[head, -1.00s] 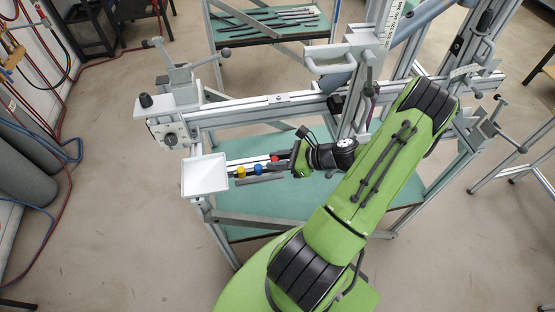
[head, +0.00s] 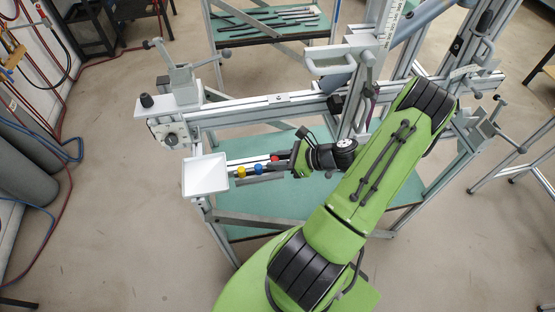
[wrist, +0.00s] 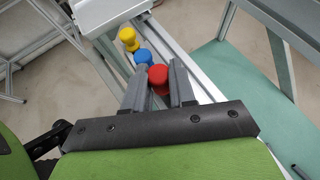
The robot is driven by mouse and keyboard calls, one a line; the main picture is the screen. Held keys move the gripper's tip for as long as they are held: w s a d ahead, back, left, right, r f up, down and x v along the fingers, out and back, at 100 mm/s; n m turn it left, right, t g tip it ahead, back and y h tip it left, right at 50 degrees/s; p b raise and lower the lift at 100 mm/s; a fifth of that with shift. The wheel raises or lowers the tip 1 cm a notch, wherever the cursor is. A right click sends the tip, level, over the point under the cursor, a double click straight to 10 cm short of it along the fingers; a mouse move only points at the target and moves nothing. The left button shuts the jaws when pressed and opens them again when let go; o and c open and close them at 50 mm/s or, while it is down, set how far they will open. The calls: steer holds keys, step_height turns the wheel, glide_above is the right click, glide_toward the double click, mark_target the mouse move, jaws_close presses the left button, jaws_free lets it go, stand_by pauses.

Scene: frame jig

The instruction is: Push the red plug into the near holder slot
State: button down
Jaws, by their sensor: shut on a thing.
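The red plug (wrist: 158,76) is between the two grey fingers of my gripper (wrist: 157,84) in the wrist view, and the gripper is shut on it. It also shows as a small red cap (head: 274,158) in the head view, at the left end of my gripper (head: 284,164). A blue plug (wrist: 143,56) and a yellow plug (wrist: 129,37) stand in a row beyond it, along the pale metal rail. Only the red plug's top shows clearly. Its lower end and the holder slot are hidden by the fingers, so I cannot tell how deep it sits.
A white tray (head: 205,174) is at the rail's left end, past the yellow plug. A long aluminium beam (head: 262,110) with clamps runs behind the row. A green shelf (head: 270,225) lies below. An upright post with a handle (head: 330,60) stands behind my arm.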

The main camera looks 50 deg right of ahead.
steer(key=shift+f+b, duration=0.75)
steer(key=shift+f, duration=0.35)
steer(key=c, duration=0.8)
jaws_free()
steer(key=shift+c, duration=0.2)
steer(key=p+v, duration=0.2)
steer(key=v, duration=1.4)
steer(key=shift+w, duration=0.15)
